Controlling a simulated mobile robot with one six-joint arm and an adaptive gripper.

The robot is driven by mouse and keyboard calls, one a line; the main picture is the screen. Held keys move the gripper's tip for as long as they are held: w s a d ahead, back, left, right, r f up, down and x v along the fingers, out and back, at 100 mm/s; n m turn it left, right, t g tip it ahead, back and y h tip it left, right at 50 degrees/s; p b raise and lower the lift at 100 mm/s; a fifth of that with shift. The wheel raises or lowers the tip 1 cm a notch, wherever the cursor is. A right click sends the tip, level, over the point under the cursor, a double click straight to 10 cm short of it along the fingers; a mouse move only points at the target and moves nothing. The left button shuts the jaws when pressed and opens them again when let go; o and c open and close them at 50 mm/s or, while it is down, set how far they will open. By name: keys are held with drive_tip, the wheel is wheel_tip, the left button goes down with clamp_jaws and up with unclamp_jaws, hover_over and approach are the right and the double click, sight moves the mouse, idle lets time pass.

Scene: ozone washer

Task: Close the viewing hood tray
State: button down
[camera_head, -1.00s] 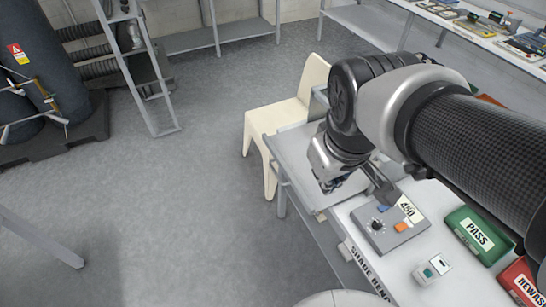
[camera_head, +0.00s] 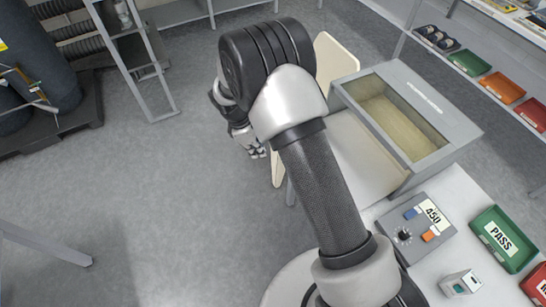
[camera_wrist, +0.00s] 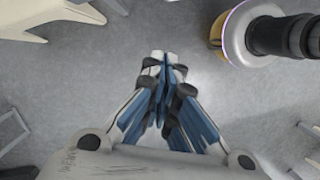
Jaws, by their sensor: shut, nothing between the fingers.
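The grey viewing hood (camera_head: 458,128) stands on the bench, with a window in its sloped top. A pale flat tray surface (camera_head: 368,165) sticks out from the hood's left side. My arm covers its near left part, so I cannot tell how far out it reaches. My gripper (camera_head: 255,152) hangs over the floor, left of the tray and apart from it. In the wrist view my gripper (camera_wrist: 163,62) is shut and empty, with its fingertips together above bare grey floor.
A cream chair (camera_head: 336,58) stands behind my arm, close to the hood. A control box marked 450 (camera_head: 416,225) and a green PASS bin (camera_head: 503,240) sit on the bench at right. The floor at left is mostly clear.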

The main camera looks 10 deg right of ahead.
drive_tip(key=d+f+b, duration=0.2)
drive_tip(key=d+f, duration=0.4)
drive_tip(key=f, duration=0.3)
drive_tip(key=shift+s+d+f, duration=0.15)
drive_tip(key=shift+s+f, duration=0.05)
drive_tip(key=shift+s, duration=0.25)
drive_tip(key=shift+d, duration=0.1)
drive_tip(key=w+d, duration=0.2)
drive_tip(key=d, duration=0.5)
drive_tip(key=w+d+b, duration=0.1)
drive_tip(key=w+d, duration=0.1)
drive_tip(key=d, duration=0.5)
drive_tip(key=w+d, duration=0.3)
drive_tip(key=d, duration=0.4)
drive_tip(key=shift+d, duration=0.2)
